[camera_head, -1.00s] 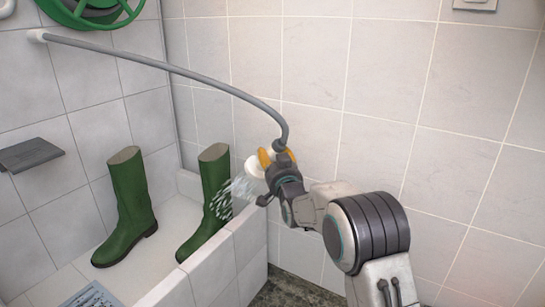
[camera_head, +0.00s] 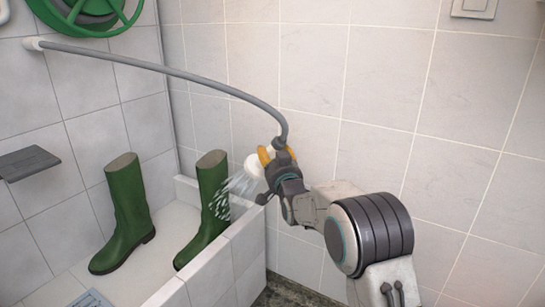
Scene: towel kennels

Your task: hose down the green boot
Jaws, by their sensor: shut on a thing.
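Two green boots stand upright in the tiled trough. The right boot (camera_head: 211,200) is close to the trough's right wall, and the left boot (camera_head: 125,215) is apart from it. My gripper (camera_head: 268,160) is shut on the shower head (camera_head: 254,166), which is white with yellow parts, to the right of the right boot. Water (camera_head: 238,188) sprays from the head toward the leg of the right boot. The grey hose (camera_head: 170,73) runs from the head to the left wall. The gripper's fingers are partly hidden.
The trough (camera_head: 238,228) has a raised tiled wall between my arm and the boots. A grey shelf (camera_head: 28,162) juts from the left wall, and a green hose reel (camera_head: 85,13) is above. A grate (camera_head: 92,299) lies in the trough floor.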

